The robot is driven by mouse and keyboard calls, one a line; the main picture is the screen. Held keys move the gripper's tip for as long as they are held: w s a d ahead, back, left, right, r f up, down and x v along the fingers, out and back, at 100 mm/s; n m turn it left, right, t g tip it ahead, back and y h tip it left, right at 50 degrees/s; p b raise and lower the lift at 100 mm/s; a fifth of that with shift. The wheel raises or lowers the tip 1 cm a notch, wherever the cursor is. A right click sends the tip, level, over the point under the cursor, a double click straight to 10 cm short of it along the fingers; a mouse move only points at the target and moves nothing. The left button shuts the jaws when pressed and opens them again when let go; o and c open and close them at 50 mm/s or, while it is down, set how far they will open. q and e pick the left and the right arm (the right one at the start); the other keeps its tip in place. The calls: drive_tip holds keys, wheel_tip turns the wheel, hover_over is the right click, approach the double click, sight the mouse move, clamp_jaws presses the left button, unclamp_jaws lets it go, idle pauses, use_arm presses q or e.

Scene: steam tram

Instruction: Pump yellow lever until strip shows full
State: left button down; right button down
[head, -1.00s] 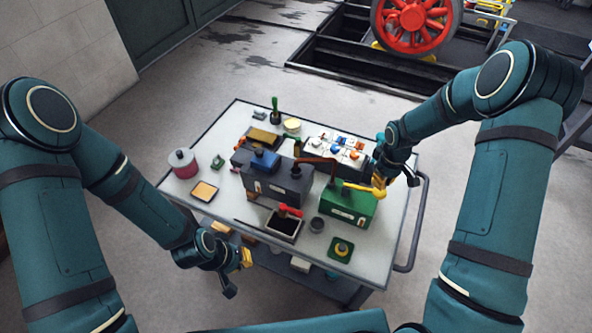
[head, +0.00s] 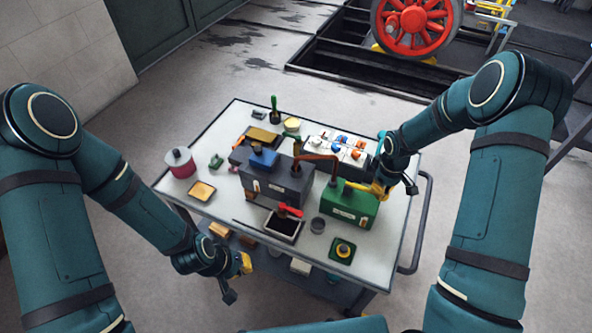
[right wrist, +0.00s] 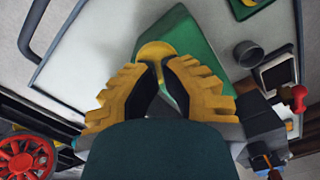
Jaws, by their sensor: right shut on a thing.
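The yellow lever (head: 359,186) sits on top of the green box (head: 352,206) at the right of the cart. A small pale label (head: 343,212) is on the box's front; its marking is too small to read. My right gripper (head: 381,189) is shut on the lever's outer end. In the right wrist view, its yellow fingers (right wrist: 157,80) close around the lever, whose round yellow end (right wrist: 155,50) shows just past them, over the green box (right wrist: 190,45). My left gripper (head: 243,266) hangs in front of the cart, away from the lever; its finger opening is unclear.
The grey cart top (head: 205,215) also holds a dark grey box (head: 280,185) with a brown pipe, a black tray (head: 284,228), a small cup (head: 317,224), a green pad with a yellow button (head: 342,250) and a red pot (head: 180,163). A handle rail (head: 420,225) runs along the right.

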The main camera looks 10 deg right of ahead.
drive_tip(key=shift+f+b, duration=0.65)
drive_tip(key=shift+f, duration=0.5)
drive_tip(key=shift+r+p, duration=2.55)
drive_tip(key=shift+r, duration=1.25)
drive_tip(key=shift+f, duration=0.1)
drive_tip(key=shift+f+b, duration=2.15)
drive_tip(key=shift+f, duration=0.65)
drive_tip(key=shift+f+b, duration=0.45)
drive_tip(key=shift+f, duration=0.5)
drive_tip(key=shift+r+p, duration=2.5)
drive_tip(key=shift+r, duration=1.35)
drive_tip(key=shift+f, duration=0.15)
